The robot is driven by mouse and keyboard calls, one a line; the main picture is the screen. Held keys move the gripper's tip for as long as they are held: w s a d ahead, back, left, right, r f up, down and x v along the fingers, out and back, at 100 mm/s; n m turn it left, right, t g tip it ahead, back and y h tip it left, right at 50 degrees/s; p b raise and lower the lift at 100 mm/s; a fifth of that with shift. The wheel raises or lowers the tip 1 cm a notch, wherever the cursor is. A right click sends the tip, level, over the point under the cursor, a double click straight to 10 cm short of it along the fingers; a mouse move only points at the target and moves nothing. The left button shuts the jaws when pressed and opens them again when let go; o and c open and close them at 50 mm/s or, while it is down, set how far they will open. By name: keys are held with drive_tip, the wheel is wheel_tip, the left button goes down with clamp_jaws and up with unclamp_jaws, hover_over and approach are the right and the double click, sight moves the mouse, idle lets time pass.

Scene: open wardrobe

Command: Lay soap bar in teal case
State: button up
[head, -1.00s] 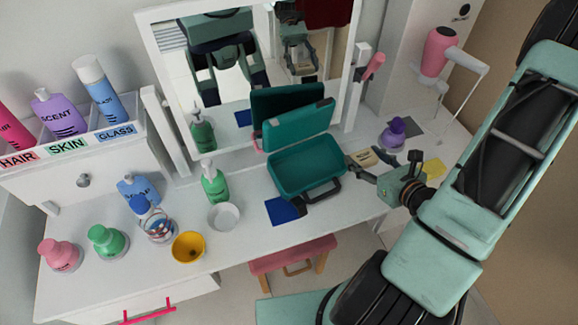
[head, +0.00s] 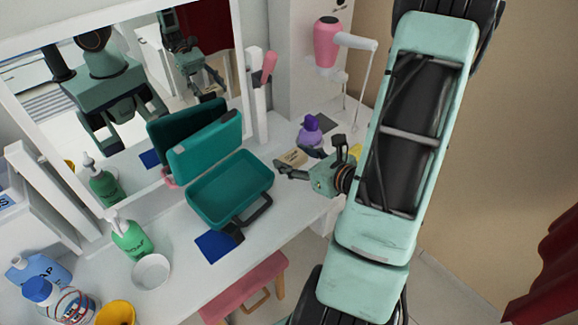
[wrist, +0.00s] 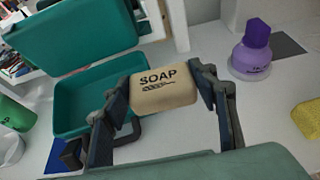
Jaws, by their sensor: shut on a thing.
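The soap bar (wrist: 163,88) is tan with the word SOAP on it. My gripper (wrist: 165,95) is shut on it, one finger at each side, in the wrist view. In the head view my gripper (head: 308,162) is to the right of the teal case, and the soap (head: 292,158) shows at its fingers. The teal case (head: 230,188) stands open on the white table with its lid raised at the back; its tray looks empty. In the wrist view the case (wrist: 75,110) is left of the soap, and the soap overlaps its right edge in the picture.
A purple bottle (head: 311,133) stands behind my gripper, near a yellow sponge (wrist: 308,118). A blue cloth (head: 215,245) lies in front of the case. A green soap bottle (head: 130,237) and white bowl (head: 151,271) stand to its left. A mirror is behind.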

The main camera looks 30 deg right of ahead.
drive_tip(key=shift+w+d+f+b, duration=0.1)
drive_tip(key=shift+w+f+b, duration=0.3)
drive_tip(key=shift+b, duration=0.7)
drive_tip(key=b, duration=0.1)
drive_tip(key=w+b, duration=0.1)
drive_tip(key=b, duration=0.1)
drive_tip(key=shift+w+d+f, duration=0.15)
drive_tip(key=shift+d+f, duration=0.2)
drive_tip(key=shift+f, duration=0.05)
drive_tip(key=w+d+f+b, duration=0.1)
drive_tip(key=w+f, duration=0.1)
drive_tip(key=w+d+f+b, duration=0.1)
drive_tip(key=w+f+b, duration=0.1)
drive_tip(key=w, duration=0.1)
drive_tip(key=w+d+f+b, duration=0.1)
drive_tip(key=w+f, duration=0.1)
drive_tip(key=w, duration=0.1)
drive_tip(key=shift+w+d+f, duration=0.1)
drive_tip(key=shift+d+f, duration=0.3)
drive_tip(key=shift+w+f+b, duration=0.15)
drive_tip(key=shift+f+b, duration=0.05)
drive_tip(key=shift+b, duration=0.15)
drive_tip(key=shift+w+d+f+b, duration=0.1)
drive_tip(key=shift+f+b, duration=0.5)
drive_tip(key=shift+f, duration=0.25)
drive_tip(key=shift+w+d+f+b, duration=0.1)
drive_tip(key=shift+f+b, duration=0.45)
drive_tip(key=shift+f, duration=0.25)
drive_tip(key=shift+f, duration=0.2)
drive_tip(key=o, duration=1.2)
